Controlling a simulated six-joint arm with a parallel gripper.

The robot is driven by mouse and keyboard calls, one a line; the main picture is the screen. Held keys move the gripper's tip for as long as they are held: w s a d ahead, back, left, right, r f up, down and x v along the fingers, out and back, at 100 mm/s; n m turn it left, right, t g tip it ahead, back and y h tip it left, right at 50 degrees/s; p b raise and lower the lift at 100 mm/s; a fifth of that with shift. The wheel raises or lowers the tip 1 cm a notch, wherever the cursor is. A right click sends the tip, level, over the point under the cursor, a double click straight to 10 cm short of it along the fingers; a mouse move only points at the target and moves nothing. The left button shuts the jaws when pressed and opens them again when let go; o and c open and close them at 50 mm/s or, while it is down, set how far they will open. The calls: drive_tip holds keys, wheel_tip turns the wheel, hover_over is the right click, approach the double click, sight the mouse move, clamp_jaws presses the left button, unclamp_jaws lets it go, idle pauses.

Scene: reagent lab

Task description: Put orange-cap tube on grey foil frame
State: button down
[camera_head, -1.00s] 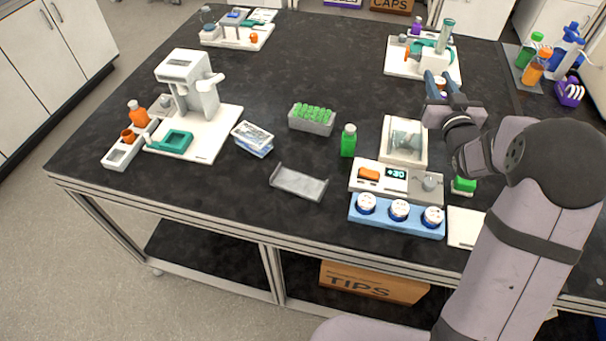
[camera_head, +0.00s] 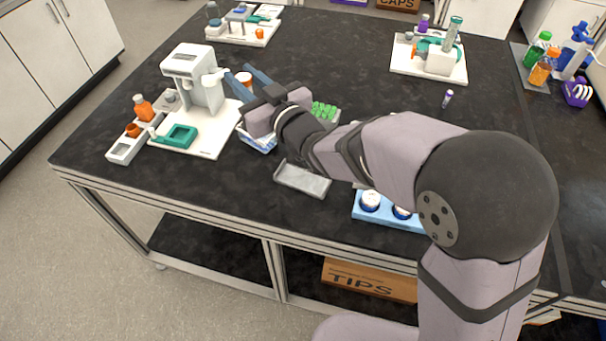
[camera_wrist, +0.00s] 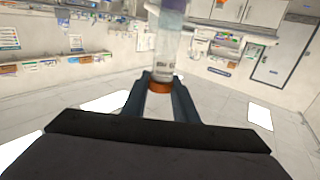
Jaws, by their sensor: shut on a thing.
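My gripper (camera_head: 246,82) is shut on the orange-cap tube, above the table beside the white press-like device at left. The tube's orange cap (camera_head: 245,77) shows between the fingers. In the wrist view the fingers (camera_wrist: 160,83) grip around the orange cap, and the pale labelled tube body (camera_wrist: 167,50) extends beyond them. Its far end is cut off by the picture edge. A shallow grey frame (camera_head: 302,180) with raised ends, seemingly the foil frame, lies near the table's front edge. It looks empty, to the right of and nearer than my gripper.
The white device (camera_head: 198,80) stands close left of my gripper. A green-capped tube rack (camera_head: 325,112) and a blue-white packet (camera_head: 258,142) are partly hidden by my arm. The blue holder (camera_head: 385,218) stands right of the frame. A purple-capped vial (camera_head: 447,98) stands in open space.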

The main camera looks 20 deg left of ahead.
drive_tip(key=s+a, duration=0.3)
drive_tip(key=s, duration=0.5)
drive_tip(key=w+d+f+m+t+h, duration=0.3)
drive_tip(key=d+m+h, duration=0.15)
drive_tip(key=d, duration=0.35)
drive_tip(key=w+d+f+m+t+h, duration=0.25)
drive_tip(key=d+t+h, duration=0.2)
drive_tip(key=d, duration=0.35)
wheel_tip(320, 180, down, 9)
drive_tip(key=shift+f+m+g+h+b, duration=0.2)
drive_tip(key=shift+m+g+h+b, duration=0.1)
drive_tip(key=shift+g+h, duration=0.15)
drive_tip(key=shift+f, duration=0.1)
drive_tip(key=shift+d+f, duration=0.1)
drive_tip(key=shift+f, duration=0.05)
drive_tip(key=c, duration=1.4)
unclamp_jaws()
drive_tip(key=shift+r, duration=0.2)
